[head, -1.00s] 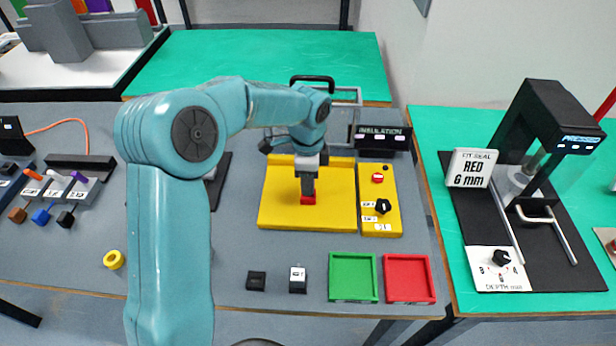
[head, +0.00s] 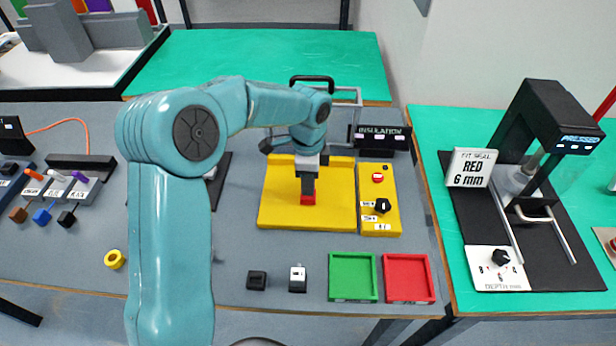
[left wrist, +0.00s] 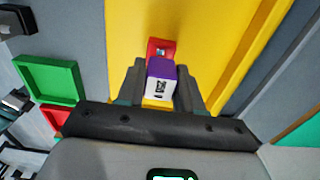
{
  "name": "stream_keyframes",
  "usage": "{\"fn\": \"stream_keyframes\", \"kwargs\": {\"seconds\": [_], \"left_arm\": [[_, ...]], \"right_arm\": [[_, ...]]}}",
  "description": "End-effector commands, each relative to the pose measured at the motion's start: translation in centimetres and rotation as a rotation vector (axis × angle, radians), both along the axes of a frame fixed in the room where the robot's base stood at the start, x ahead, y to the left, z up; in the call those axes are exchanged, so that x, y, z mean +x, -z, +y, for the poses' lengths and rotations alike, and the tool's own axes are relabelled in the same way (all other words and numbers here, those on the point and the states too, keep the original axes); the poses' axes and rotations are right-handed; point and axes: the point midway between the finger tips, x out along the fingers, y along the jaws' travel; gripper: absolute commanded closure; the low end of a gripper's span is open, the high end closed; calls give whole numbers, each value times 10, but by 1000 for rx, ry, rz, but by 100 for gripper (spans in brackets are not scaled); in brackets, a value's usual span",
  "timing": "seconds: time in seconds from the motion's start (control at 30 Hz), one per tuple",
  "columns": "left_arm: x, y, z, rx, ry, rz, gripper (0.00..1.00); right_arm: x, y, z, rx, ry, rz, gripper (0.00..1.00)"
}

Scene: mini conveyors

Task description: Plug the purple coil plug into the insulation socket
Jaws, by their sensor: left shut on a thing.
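The purple coil plug (left wrist: 161,70) has a white label with dark print and sits between the two dark fingers of my left gripper (left wrist: 160,76). The red socket (left wrist: 160,45) is just beyond the plug in the left wrist view; whether they touch I cannot tell. In the head view my left gripper (head: 308,182) points down over the red socket (head: 308,198) on the yellow insulation plate (head: 280,210). The plug is hidden by the fingers there. A black sign (head: 380,137) reading INSULATION stands behind. My right gripper is not in view.
A yellow control panel (head: 379,225) with a red button and black knob is right of the plate. A green tray (head: 353,298) and a red tray (head: 408,299) lie in front. A small black block (head: 257,281), a white-topped block (head: 298,278) and a yellow ring (head: 115,259) stand nearby.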

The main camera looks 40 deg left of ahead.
Motion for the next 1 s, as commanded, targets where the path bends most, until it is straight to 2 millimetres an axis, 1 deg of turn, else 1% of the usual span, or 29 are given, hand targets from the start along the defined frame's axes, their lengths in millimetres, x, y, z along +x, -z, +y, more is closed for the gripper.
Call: {"fn": "stream_keyframes", "kwargs": {"seconds": [0.37, 1.0], "left_arm": [[0, 1, 0, 0, 0, 0, 94], [0, 17, 0, 0, 0, 0, 94]], "right_arm": [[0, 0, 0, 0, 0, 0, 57], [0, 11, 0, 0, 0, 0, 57]]}}
